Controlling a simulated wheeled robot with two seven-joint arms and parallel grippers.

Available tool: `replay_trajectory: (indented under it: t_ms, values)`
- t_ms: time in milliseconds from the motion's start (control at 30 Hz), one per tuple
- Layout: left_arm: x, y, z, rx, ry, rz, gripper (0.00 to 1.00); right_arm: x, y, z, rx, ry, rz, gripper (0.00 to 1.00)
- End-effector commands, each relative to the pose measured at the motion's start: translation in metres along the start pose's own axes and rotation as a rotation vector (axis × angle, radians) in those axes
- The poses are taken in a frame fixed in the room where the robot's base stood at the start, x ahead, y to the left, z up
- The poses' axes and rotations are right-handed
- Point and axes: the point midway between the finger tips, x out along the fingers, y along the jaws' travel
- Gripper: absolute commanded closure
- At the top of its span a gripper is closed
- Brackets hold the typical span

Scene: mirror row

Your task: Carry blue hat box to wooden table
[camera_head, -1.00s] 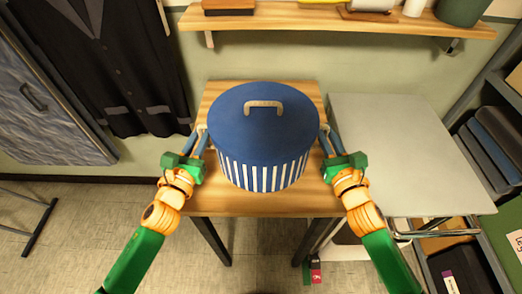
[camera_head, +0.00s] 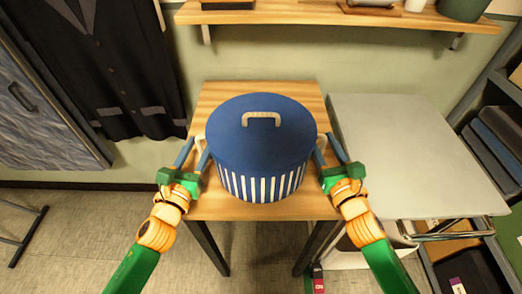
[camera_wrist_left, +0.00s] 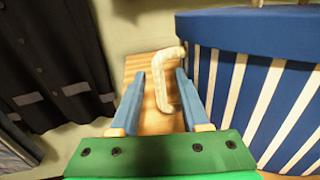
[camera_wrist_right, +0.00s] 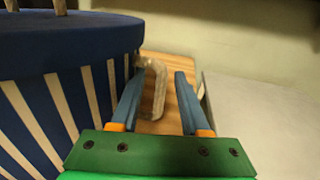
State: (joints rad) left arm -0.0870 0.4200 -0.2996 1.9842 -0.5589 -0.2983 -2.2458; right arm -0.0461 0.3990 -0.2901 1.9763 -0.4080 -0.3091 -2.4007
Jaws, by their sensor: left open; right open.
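The blue hat box (camera_head: 262,142), with a striped lower wall and a pale handle on its lid, stands upright on the wooden table (camera_head: 215,100). My left gripper (camera_head: 197,146) is open at the box's left side. Its fingers (camera_wrist_left: 158,82) stand apart on either side of a pale side handle (camera_wrist_left: 162,92). My right gripper (camera_head: 334,148) is open at the right side. In the right wrist view, the other side handle (camera_wrist_right: 154,88) shows between the spread fingers (camera_wrist_right: 160,90). The underside of the box is hidden.
A grey-white table (camera_head: 410,150) adjoins on the right and is bare. A wall shelf (camera_head: 340,17) with several items hangs behind. A dark jacket (camera_head: 120,70) hangs at the left. A rack with folded cloth (camera_head: 490,150) stands at the far right.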

Motion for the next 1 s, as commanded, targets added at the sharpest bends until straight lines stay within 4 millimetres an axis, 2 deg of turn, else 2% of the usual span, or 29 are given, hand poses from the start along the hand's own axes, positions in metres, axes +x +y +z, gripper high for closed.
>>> replay_trajectory:
  t_ms: [200,300,500,567,800,1000]
  values:
    - [-0.044,0.0,-0.001,-0.001,0.005,0.0,0.54,0.0,0.0,0.0,0.0,0.0,0.0,0.54]
    - [-0.059,0.0,-0.001,-0.002,0.003,0.001,0.54,0.0,0.0,0.0,0.0,0.0,0.0,0.54]
    - [-0.072,0.0,0.0,0.0,0.001,0.0,0.54,-0.004,0.0,-0.001,0.0,0.001,0.0,0.54]
    - [-0.072,0.0,0.0,0.0,0.001,0.0,0.54,-0.013,0.0,-0.001,0.001,0.003,0.001,0.54]
    - [-0.072,0.0,0.0,0.001,0.0,0.0,0.54,-0.075,0.0,-0.002,0.001,0.006,0.0,0.54]
    - [-0.072,0.0,0.0,0.001,0.0,0.0,0.54,-0.111,0.0,-0.001,0.004,0.001,-0.002,0.54]
